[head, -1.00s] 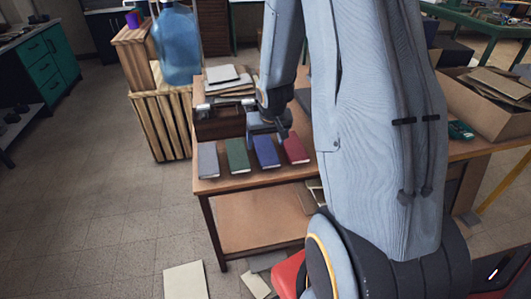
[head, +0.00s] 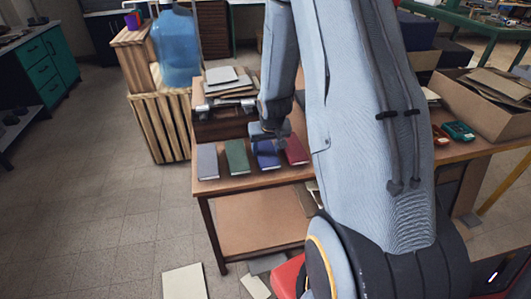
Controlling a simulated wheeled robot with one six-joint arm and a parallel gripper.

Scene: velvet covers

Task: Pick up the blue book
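The blue book (head: 268,157) lies flat on the wooden table (head: 240,184), between a green book (head: 237,157) on its left and a dark red book (head: 296,151) on its right. My gripper (head: 268,137) is over the far part of the blue book and covers part of it. The fingers are small and dark here, so I cannot tell whether they touch the book or how far apart they are.
A grey book (head: 208,162) lies at the left end of the row. Behind stands a dark wooden box (head: 222,124) with papers on top. A cardboard box (head: 486,103) is at the right. The table's front edge is close to the books.

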